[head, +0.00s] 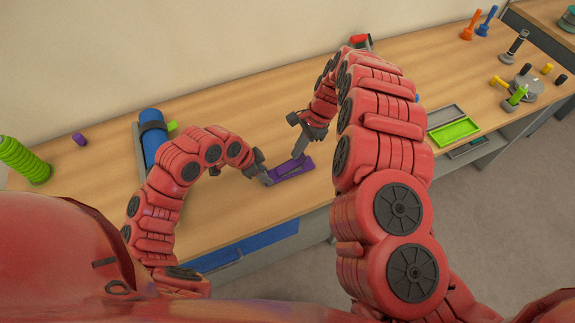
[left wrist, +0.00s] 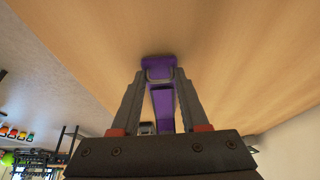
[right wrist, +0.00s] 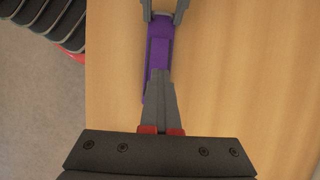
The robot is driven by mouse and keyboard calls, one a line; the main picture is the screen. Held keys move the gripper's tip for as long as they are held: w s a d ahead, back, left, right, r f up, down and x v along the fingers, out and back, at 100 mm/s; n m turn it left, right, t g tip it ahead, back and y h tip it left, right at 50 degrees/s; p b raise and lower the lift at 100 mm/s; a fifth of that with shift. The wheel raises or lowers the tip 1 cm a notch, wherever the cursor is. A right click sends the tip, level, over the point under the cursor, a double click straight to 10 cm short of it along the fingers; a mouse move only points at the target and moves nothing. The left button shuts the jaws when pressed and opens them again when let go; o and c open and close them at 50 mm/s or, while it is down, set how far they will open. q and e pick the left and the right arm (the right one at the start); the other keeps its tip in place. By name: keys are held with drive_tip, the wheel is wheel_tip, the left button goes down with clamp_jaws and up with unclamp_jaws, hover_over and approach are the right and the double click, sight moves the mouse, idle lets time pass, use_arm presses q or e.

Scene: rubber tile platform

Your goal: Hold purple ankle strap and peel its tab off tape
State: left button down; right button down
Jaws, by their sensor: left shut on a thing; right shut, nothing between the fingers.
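The purple ankle strap (head: 294,170) is near the front edge of the table, spanning between my two grippers. My left gripper (head: 268,182) is shut on its left end. In the left wrist view the strap's purple end (left wrist: 158,61) shows at the fingertips and a purple band (left wrist: 162,106) runs between the fingers. My right gripper (head: 297,157) is shut and empty at the strap's other end. In the right wrist view its closed tips (right wrist: 159,76) overlap the purple strap (right wrist: 160,45); I cannot tell if they touch it. The tab and tape cannot be made out.
A green ribbed object (head: 25,162) and a small purple piece (head: 80,139) are farther left. Green and grey trays (head: 455,131) lie right. The table behind the strap is mostly clear.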

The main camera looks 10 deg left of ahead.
drive_tip(key=shift+a+f, duration=0.1)
idle(0.3)
drive_tip(key=shift+s+a+r, duration=0.3)
drive_tip(key=shift+s+a, duration=0.15)
drive_tip(key=shift+s+a+r, duration=0.15)
drive_tip(key=shift+a+r, duration=0.05)
drive_tip(key=shift+a, duration=0.3)
drive_tip(key=shift+s+a+r, duration=0.1)
drive_tip(key=shift+s+r, duration=0.05)
drive_tip(key=shift+s, duration=0.1)
